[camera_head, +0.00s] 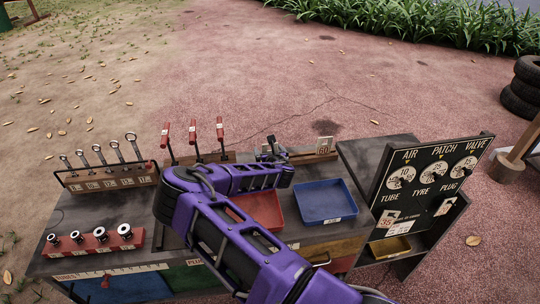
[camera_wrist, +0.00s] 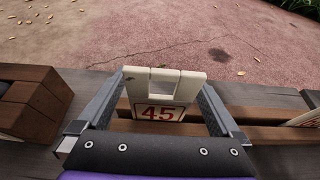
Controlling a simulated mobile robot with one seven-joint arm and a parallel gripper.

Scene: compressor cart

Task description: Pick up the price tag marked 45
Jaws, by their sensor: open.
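The price tag marked 45 (camera_wrist: 160,113) is a cream plate with red digits and a notched top. It stands upright in a wooden slotted rail (camera_wrist: 245,118) in the wrist view. My gripper (camera_wrist: 162,84) is open, with one finger at each side of the tag. The left finger is very close to the tag's edge; I cannot tell whether either finger touches. In the head view my gripper (camera_head: 271,149) is over the back edge of the cart, and the tag is mostly hidden there. Another price tag (camera_head: 325,145) stands to the right on the rail.
A red tray (camera_head: 262,212) and a blue tray (camera_head: 326,202) lie in front of the rail. Red-handled tools (camera_head: 193,135) stand left of my gripper. A dark wooden block (camera_wrist: 32,105) is left of the tag. A dial board (camera_head: 430,178) rises at the right.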

